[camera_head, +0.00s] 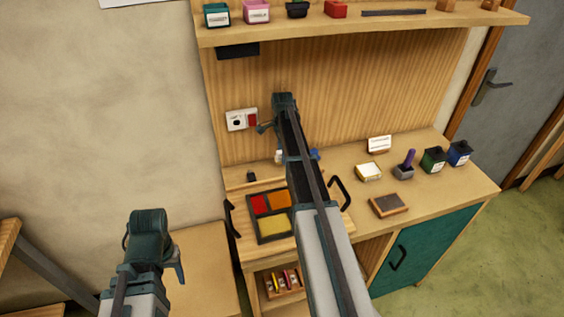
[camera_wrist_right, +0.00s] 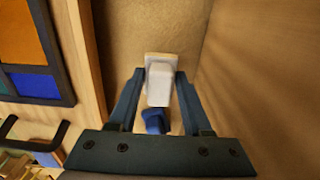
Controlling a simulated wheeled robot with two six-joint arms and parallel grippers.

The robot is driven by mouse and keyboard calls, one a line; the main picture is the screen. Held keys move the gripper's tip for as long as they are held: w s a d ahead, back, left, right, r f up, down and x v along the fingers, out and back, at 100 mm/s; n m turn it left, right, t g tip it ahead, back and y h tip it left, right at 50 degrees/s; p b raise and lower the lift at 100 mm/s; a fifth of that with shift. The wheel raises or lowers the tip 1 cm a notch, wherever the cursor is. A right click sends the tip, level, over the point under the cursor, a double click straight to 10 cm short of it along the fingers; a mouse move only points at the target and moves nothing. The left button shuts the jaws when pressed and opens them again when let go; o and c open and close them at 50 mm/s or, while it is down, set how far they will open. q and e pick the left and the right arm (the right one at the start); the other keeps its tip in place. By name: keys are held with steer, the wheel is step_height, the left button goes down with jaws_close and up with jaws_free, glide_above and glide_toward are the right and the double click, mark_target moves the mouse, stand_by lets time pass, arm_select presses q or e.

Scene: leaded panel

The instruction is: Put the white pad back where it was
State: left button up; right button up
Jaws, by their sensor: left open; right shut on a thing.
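My right gripper is shut on a white block-like thing (camera_wrist_right: 159,82) in the right wrist view, with a blue part (camera_wrist_right: 154,121) between the fingers. The right gripper (camera_wrist_right: 156,84) is close to the wood-grained back wall; in the head view it is mostly hidden behind my right arm. A white bit (camera_head: 279,156) shows just left of that arm. A pale white-topped pad (camera_head: 368,171) lies on the right side of the bench. My left gripper (camera_head: 153,250) is open and empty, low at the left, away from the bench top.
The leaded panel (camera_head: 257,242) lies in front, with black handles (camera_head: 341,193) beside it. A brown block (camera_head: 389,206), purple-handled tool (camera_head: 407,165), green bin (camera_head: 433,160) and blue bin (camera_head: 459,154) stand on the right. A shelf (camera_head: 360,25) overhangs the back.

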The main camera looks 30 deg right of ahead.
step_height(320, 180, down, 3)
steer(key=shift+r+b, duration=0.1)
steer(key=shift+b, duration=0.95)
steer(key=shift+w+f, duration=0.2)
steer(key=shift+f, duration=0.1)
steer(key=shift+r, duration=0.15)
steer(key=shift+f+b, duration=0.25)
steer(key=shift+b, duration=0.1)
steer(key=o, duration=1.2)
steer(key=shift+r, duration=0.1)
